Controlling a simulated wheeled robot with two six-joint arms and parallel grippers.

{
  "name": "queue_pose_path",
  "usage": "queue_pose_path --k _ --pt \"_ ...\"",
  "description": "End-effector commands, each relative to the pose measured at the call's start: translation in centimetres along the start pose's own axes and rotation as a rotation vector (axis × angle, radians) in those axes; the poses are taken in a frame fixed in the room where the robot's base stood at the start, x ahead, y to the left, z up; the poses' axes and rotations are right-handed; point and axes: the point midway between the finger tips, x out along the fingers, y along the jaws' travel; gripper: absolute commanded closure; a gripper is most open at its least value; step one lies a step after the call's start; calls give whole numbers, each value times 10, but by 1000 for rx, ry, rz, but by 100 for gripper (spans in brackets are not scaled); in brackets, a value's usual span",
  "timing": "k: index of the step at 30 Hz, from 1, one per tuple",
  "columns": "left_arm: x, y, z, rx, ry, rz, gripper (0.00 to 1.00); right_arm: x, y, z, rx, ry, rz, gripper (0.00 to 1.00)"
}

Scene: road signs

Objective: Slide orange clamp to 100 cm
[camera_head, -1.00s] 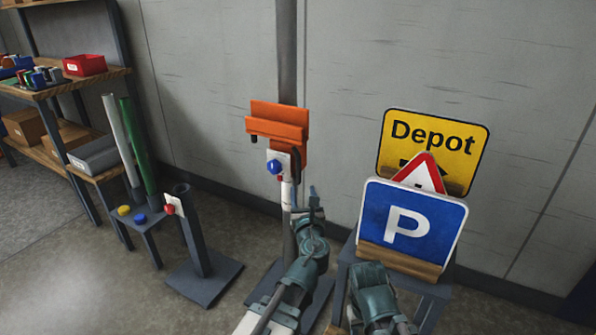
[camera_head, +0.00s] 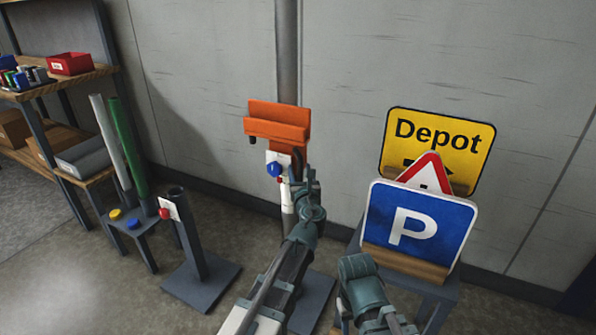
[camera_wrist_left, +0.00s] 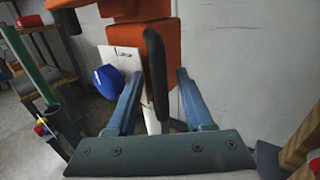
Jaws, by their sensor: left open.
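The orange clamp (camera_head: 277,123) is on the upright post (camera_head: 288,205), with a wide jaw on top and a narrower orange body below. A white card (camera_head: 279,158) marked 100 and a blue knob (camera_head: 274,170) sit low on its left. My left gripper (camera_head: 304,178) is open, just in front and right of the knob. In the left wrist view the clamp's black handle (camera_wrist_left: 155,70) and orange body (camera_wrist_left: 166,45) stand between and beyond my open fingers (camera_wrist_left: 157,75); contact cannot be told. My right arm shows at the bottom, its fingers hidden.
Depot, warning and blue P signs (camera_head: 418,222) stand on a stool at right. A second post (camera_head: 190,240) with a red knob (camera_head: 165,213) stands at left, beside a low stand with tubes (camera_head: 133,145). Shelves fill the far left. A grey wall is behind.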

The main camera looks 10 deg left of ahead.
Motion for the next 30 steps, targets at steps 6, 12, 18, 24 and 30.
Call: queue_pose_path --k 6,12,18,24,30 --pt "0 0 0 0 0 0 73 0 0 0 0 0 0 50" --pt "0 0 0 0 0 0 100 0 0 0 0 0 0 50" --pt "0 0 0 0 0 1 100 0 0 0 0 0 0 50" --pt "0 0 0 0 0 1 100 0 0 0 0 0 0 50" --pt "0 0 0 0 0 1 100 0 0 0 0 0 0 50"
